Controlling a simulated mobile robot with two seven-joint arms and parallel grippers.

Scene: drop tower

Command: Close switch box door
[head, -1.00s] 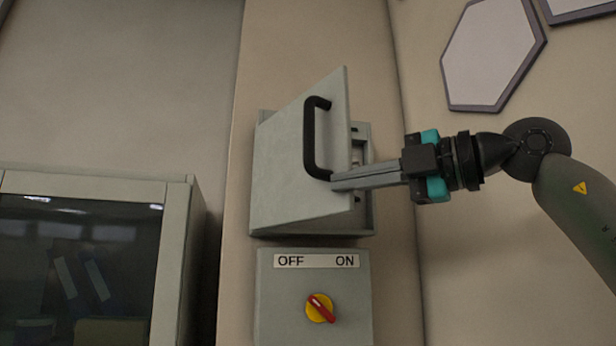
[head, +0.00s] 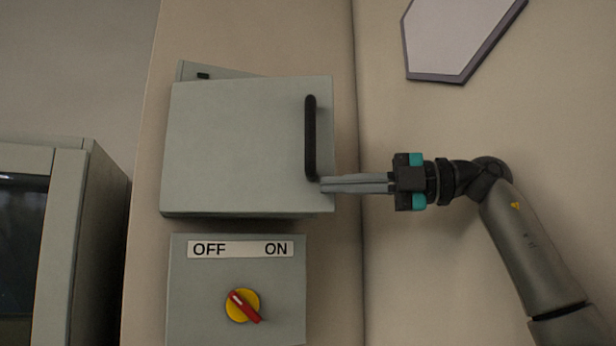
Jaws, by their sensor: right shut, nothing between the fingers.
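The switch box door (head: 235,145) is a flat grey panel with a black bar handle (head: 310,137) near its right edge. It faces me nearly flat and stands ajar. A strip of the switch box (head: 215,71) with a small dark slot shows above the door's top left. The rest of the box is hidden behind the door. My right gripper (head: 324,185) is shut and empty. Its fingertips overlap the door's lower right edge, just below the handle's lower end; I cannot tell whether they touch it. My left gripper is not in view.
Below the door is a grey OFF/ON panel (head: 186,290) with a red and yellow rotary switch (head: 243,306). A grey cabinet (head: 62,250) with a dark front stands at the left. The wall right of the door is bare below a hexagonal panel (head: 455,35).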

